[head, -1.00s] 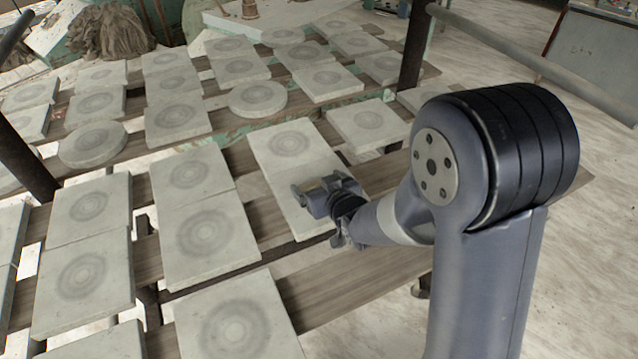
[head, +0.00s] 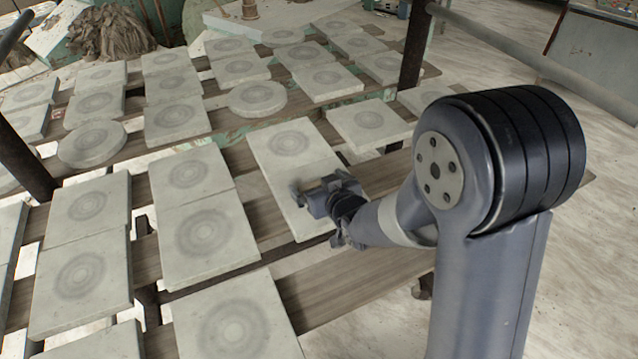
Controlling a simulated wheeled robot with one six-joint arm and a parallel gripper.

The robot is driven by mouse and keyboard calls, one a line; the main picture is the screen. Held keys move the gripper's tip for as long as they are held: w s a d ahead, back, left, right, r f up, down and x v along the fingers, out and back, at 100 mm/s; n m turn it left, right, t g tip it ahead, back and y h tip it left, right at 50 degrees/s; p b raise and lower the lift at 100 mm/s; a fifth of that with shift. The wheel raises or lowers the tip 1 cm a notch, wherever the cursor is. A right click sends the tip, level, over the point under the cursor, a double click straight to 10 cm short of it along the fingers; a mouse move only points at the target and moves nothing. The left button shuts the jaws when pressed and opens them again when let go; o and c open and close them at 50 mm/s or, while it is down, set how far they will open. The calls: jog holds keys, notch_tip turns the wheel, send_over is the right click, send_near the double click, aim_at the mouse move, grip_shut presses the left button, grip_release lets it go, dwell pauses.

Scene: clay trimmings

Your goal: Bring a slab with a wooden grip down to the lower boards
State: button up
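My gripper (head: 308,197) is over the lower part of a pale slab pair (head: 290,145) in the middle of the rack. Its fingers are small and partly hidden by its own body, so I cannot tell whether they are open or touch the slab. Pale square slabs with ring marks, such as one at the front (head: 205,305), lie flat on wooden boards. I cannot make out a wooden grip on any slab. A bare stretch of board (head: 365,287) shows at the front right; I cannot tell which boards are lower.
Round slabs (head: 257,98) lie among the square ones. Dark posts (head: 412,50) rise from the rack at right and left (head: 25,160). A grey rail (head: 530,65) crosses the upper right. A brown heap (head: 110,32) sits at the back. Open floor (head: 590,270) is at right.

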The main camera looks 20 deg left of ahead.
jog(key=shift+f, duration=0.2)
jog(key=b+v, duration=0.1)
jog(key=v, duration=1)
jog(key=shift+r, duration=0.15)
jog(key=shift+w+a, duration=0.2)
jog(key=p+x, duration=0.1)
jog(key=x, duration=0.9)
jog(key=shift+w+a+f, duration=0.1)
jog(key=shift+w+f, duration=0.05)
jog(key=shift+f, duration=0.1)
jog(key=shift+r, duration=0.15)
